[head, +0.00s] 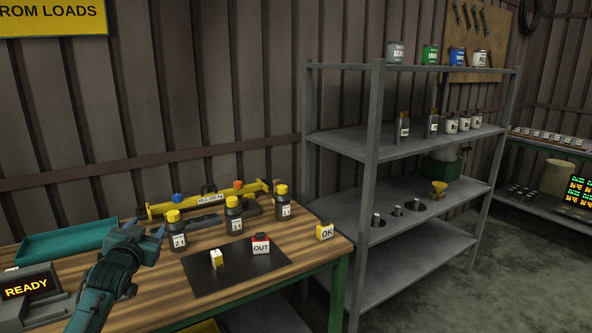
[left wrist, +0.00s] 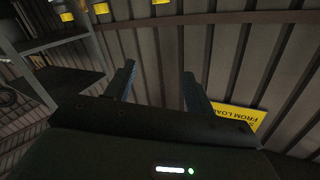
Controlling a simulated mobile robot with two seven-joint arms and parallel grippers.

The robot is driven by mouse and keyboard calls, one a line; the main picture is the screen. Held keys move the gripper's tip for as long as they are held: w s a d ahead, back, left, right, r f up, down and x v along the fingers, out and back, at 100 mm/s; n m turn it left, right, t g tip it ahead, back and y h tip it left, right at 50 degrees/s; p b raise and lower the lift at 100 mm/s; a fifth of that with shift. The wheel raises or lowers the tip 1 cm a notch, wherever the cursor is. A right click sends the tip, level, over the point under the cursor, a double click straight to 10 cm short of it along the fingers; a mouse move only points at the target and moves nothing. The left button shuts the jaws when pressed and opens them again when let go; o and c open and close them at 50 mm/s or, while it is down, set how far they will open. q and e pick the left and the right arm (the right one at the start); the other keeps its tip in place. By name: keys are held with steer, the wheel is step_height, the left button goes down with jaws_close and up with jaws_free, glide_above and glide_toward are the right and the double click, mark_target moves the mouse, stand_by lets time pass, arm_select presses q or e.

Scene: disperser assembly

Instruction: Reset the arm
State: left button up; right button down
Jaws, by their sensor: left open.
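My left gripper (head: 146,231) is above the left part of the wooden table (head: 215,277) in the head view. Its fingers are apart and nothing is between them. In the left wrist view the open fingers (left wrist: 158,85) point toward the ribbed wall, clear of any object. My left arm (head: 104,286) comes in from the lower left. My right gripper is not in view.
A teal tray (head: 65,243) and a READY display (head: 27,288) are at the table's left. Yellow-capped bottles, like this one (head: 176,232), stand right of my gripper. A black mat (head: 232,272) lies in front. A grey shelf rack (head: 372,150) stands to the right.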

arm_select(q)
steer(key=s+d+f+m+g+h, duration=0.1)
steer(key=s+d+f+g+h, duration=0.1)
steer(key=s+d+f, duration=0.6)
steer(key=s+d+f+g+h, duration=0.15)
steer(key=s+d+f, duration=0.25)
steer(key=s+f, duration=0.7)
steer(key=s+d+f+g+h, duration=0.1)
steer(key=s+d+f, duration=0.2)
steer(key=s, duration=0.7)
steer(key=s+d+f+g+h, duration=0.1)
steer(key=s+d+f, duration=0.3)
steer(key=s, duration=0.6)
steer(key=shift+s+d+f+n+g, duration=0.25)
steer(key=shift+d+g, duration=0.3)
steer(key=shift+d, duration=0.65)
